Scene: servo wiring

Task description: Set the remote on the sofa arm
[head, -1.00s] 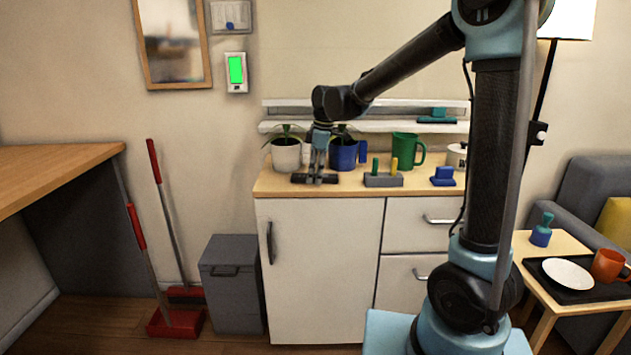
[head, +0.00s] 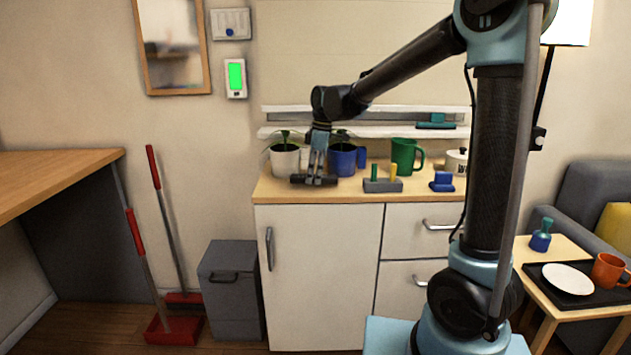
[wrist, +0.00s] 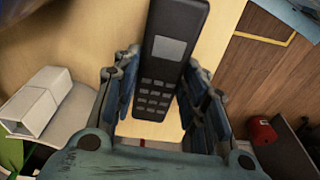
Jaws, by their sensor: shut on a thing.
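The dark remote (wrist: 168,65), with a grey screen and a keypad, stands out between the fingers in the wrist view. My gripper (wrist: 163,95) is shut on it. In the head view my gripper (head: 318,165) points down over the left part of the cabinet top, with the remote (head: 314,181) lying crosswise at its fingertips. I cannot tell for sure whether the remote touches the top. The grey sofa (head: 590,195) stands at the far right, its near arm (head: 572,228) partly behind the side table.
The cabinet top (head: 290,193) holds a white plant pot (head: 285,162), a blue pot (head: 343,160), a green mug (head: 404,155) and a grey block with pegs (head: 383,185). The side table (head: 535,250) bears a tray (head: 590,295), plate (head: 567,278) and orange mug (head: 607,270).

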